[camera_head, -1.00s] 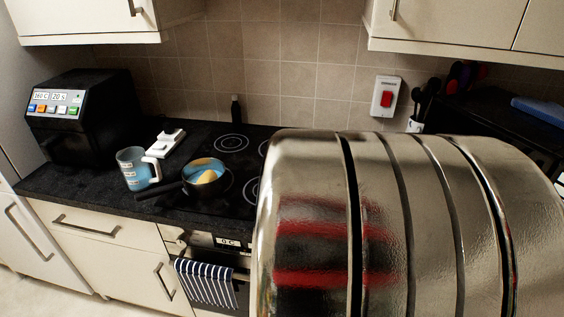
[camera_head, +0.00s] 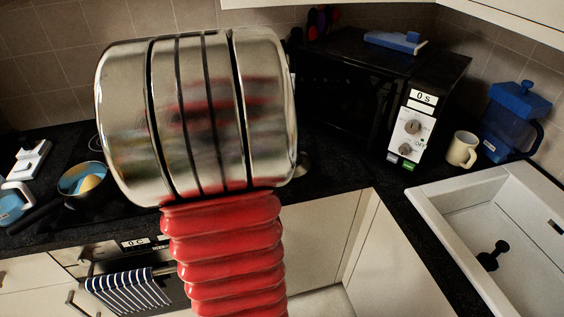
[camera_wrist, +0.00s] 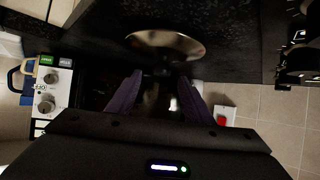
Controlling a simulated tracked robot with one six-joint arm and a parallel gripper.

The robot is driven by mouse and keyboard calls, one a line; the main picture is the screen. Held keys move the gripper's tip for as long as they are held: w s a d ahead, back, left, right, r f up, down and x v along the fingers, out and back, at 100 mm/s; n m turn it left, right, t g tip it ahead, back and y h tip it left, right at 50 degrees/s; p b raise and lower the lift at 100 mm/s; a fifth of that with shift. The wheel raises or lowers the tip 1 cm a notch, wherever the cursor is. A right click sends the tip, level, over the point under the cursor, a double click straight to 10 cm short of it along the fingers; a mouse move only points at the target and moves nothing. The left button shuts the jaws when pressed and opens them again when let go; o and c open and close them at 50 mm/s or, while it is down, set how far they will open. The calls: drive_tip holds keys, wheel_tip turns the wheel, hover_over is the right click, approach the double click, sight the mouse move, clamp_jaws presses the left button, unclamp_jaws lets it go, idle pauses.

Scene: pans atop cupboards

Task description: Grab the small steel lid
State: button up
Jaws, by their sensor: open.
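A round, shiny steel lid (camera_wrist: 165,45) lies on the dark worktop near the top of the wrist view. My gripper (camera_wrist: 159,100) shows there with its two purple fingers spread apart, and the lid is beyond the tips, not between them. In the head view only a small metallic edge, likely the lid (camera_head: 303,165), shows just right of my arm. My arm's big steel and red section hides the gripper and most of that stretch of worktop.
A black microwave (camera_head: 350,95) stands at the back right, with a cream mug (camera_head: 462,150), a blue water jug (camera_head: 515,120) and a white sink (camera_head: 480,215) to its right. A pan (camera_head: 85,182) is on the hob at left. A red wall switch (camera_wrist: 222,119) shows in the wrist view.

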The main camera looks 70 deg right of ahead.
drive_tip(key=shift+s+d+f, duration=0.1)
drive_tip(key=shift+d+f, duration=0.1)
drive_tip(key=shift+d, duration=0.2)
drive_tip(key=shift+x, duration=2.6)
drive_tip(key=shift+f, duration=0.15)
drive_tip(key=shift+c, duration=0.5)
drive_tip(key=c, duration=1)
drive_tip(key=shift+r, duration=5.05)
